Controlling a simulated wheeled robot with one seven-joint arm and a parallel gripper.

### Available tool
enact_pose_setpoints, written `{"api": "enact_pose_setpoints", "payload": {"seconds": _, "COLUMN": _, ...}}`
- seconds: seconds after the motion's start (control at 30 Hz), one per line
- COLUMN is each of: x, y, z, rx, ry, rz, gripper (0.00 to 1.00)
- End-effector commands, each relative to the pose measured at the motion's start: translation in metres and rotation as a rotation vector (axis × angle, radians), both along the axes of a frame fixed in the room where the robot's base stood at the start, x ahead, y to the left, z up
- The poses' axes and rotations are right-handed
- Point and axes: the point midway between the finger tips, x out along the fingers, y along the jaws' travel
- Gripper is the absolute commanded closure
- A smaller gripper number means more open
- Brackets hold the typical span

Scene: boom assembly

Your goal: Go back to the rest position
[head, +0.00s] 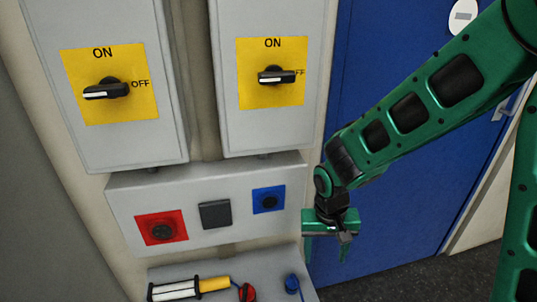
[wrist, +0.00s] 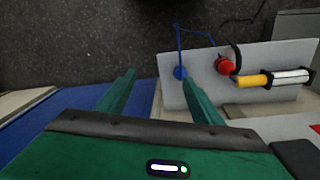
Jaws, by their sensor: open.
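My gripper (head: 328,250) is open and empty in the head view. It hangs to the right of the grey control box, in front of the blue door. In the wrist view my gripper (wrist: 158,78) shows its two green fingers spread apart with nothing between them. The right fingertip overlaps the view of a small blue plug (wrist: 180,72) on the grey shelf below. My green arm reaches in from the right side of the head view.
Two rotary switches (head: 106,89) (head: 276,75) sit on yellow plates. Below is a control box (head: 238,225) with red and blue sockets. The shelf (head: 218,275) holds a yellow-handled lamp (head: 190,287), a red plug (head: 247,292) and the blue plug. A blue door (head: 400,190) stands behind my arm.

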Motion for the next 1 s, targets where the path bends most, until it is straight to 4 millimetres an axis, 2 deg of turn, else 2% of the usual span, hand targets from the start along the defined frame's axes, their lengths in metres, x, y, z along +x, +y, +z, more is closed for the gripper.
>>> {"api": "enact_pose_setpoints", "payload": {"seconds": 0.03, "x": 0.002, "y": -0.027, "z": 0.016, "rx": 0.001, "ry": -0.007, "rz": -0.043, "gripper": 0.40}}
{"api": "enact_pose_setpoints", "payload": {"seconds": 0.1, "x": -0.001, "y": -0.061, "z": 0.034, "rx": -0.003, "ry": -0.005, "rz": -0.087, "gripper": 0.40}}
{"api": "enact_pose_setpoints", "payload": {"seconds": 0.23, "x": -0.017, "y": -0.118, "z": 0.064, "rx": -0.003, "ry": 0.000, "rz": -0.170, "gripper": 0.40}}
{"api": "enact_pose_setpoints", "payload": {"seconds": 0.37, "x": -0.045, "y": -0.169, "z": 0.090, "rx": 0.004, "ry": 0.007, "rz": -0.253, "gripper": 0.40}}
{"api": "enact_pose_setpoints", "payload": {"seconds": 0.5, "x": -0.084, "y": -0.214, "z": 0.113, "rx": 0.019, "ry": 0.014, "rz": -0.341, "gripper": 0.40}}
{"api": "enact_pose_setpoints", "payload": {"seconds": 0.63, "x": -0.124, "y": -0.242, "z": 0.129, "rx": 0.040, "ry": 0.019, "rz": -0.416, "gripper": 0.40}}
{"api": "enact_pose_setpoints", "payload": {"seconds": 0.8, "x": -0.163, "y": -0.259, "z": 0.140, "rx": 0.064, "ry": 0.022, "rz": -0.480, "gripper": 0.40}}
{"api": "enact_pose_setpoints", "payload": {"seconds": 1.0, "x": -0.180, "y": -0.262, "z": 0.144, "rx": 0.075, "ry": 0.024, "rz": -0.504, "gripper": 0.40}}
